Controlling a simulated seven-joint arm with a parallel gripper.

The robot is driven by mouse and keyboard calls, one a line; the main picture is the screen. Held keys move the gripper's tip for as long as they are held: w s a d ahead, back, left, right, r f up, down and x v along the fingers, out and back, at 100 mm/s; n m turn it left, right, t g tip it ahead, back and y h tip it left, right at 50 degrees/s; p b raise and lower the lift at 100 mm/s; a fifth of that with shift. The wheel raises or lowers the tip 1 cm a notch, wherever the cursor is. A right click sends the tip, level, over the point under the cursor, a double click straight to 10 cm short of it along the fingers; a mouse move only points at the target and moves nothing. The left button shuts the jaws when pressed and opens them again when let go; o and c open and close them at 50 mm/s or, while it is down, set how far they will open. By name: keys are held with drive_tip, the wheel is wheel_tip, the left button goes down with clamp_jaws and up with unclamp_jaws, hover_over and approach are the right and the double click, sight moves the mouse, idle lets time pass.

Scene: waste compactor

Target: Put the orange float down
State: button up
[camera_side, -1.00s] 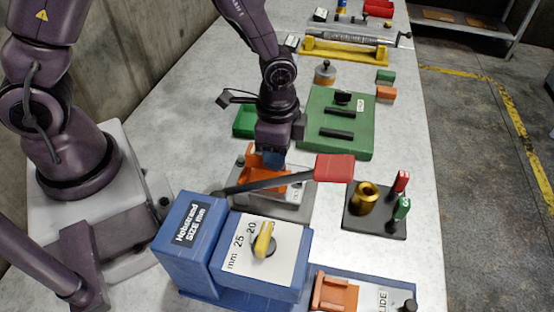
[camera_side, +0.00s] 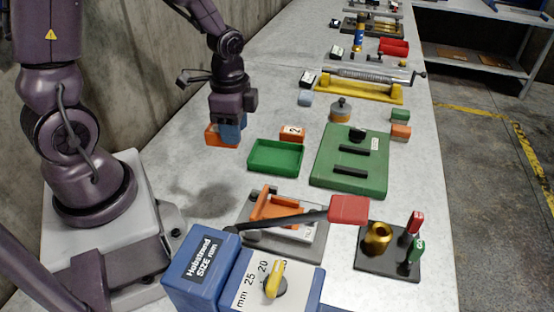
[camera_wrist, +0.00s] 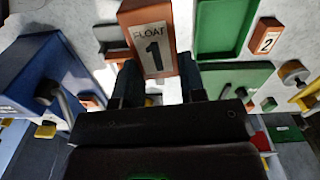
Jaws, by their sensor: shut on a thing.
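The orange float (camera_side: 216,137) is a block held in my gripper (camera_side: 231,130), left of the green tray. In the wrist view the float (camera_wrist: 150,45) shows a white label reading "FLOAT 1", between my gripper's fingers (camera_wrist: 158,82). My gripper points down and is shut on the float. The float's underside is hidden.
The green tray (camera_side: 275,167) looks empty; an orange block labelled 2 (camera_side: 292,133) is behind it. A red-handled lever (camera_side: 348,210) crosses a grey fixture with an orange part (camera_side: 270,208). A blue size box (camera_side: 200,270) stands in front. Bare table lies around the shadow.

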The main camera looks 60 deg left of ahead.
drive_tip(key=shift+w+f, duration=0.15)
drive_tip(key=shift+w, duration=0.15)
drive_tip(key=shift+m, duration=0.3)
drive_tip(key=w+a+f, duration=0.1)
drive_tip(key=w+f, duration=0.2)
drive_tip(key=w, duration=0.1)
drive_tip(key=w+a+f, duration=0.1)
drive_tip(key=w+f, duration=0.2)
drive_tip(key=w, duration=0.1)
drive_tip(key=w+a+f, duration=0.1)
drive_tip(key=w+f, duration=0.2)
drive_tip(key=w, duration=0.2)
drive_tip(key=shift+f, duration=0.2)
drive_tip(key=shift+w+f, duration=0.1)
drive_tip(key=shift+f, duration=1.6)
drive_tip(key=shift+f, duration=0.15)
drive_tip(key=o, duration=1)
